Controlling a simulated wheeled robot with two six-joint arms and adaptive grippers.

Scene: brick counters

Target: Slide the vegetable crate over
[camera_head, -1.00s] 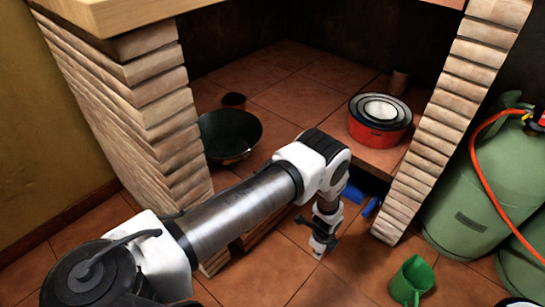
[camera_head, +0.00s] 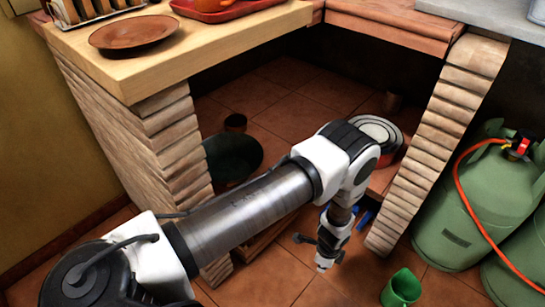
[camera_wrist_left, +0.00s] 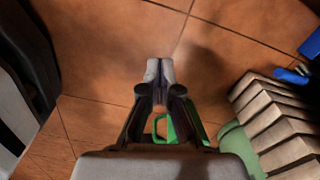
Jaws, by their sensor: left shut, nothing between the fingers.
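No vegetable crate shows clearly in either view. A strip of slatted wood (camera_head: 262,241) shows low behind my left arm in the head view; I cannot tell whether it is part of a crate. My left gripper (camera_head: 323,264) points down in front of the opening under the counter, left of the right brick pillar. In the left wrist view its fingers (camera_wrist_left: 160,72) are shut and empty, above bare floor tiles. My right gripper is not in view.
Brick pillars (camera_head: 160,130) and (camera_head: 440,140) flank the opening. Inside are a dark pan (camera_head: 228,157) and a round pot (camera_head: 377,130). A green mug (camera_head: 401,287) and gas cylinders (camera_head: 470,205) stand at right. A plate (camera_head: 132,33) sits on the counter.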

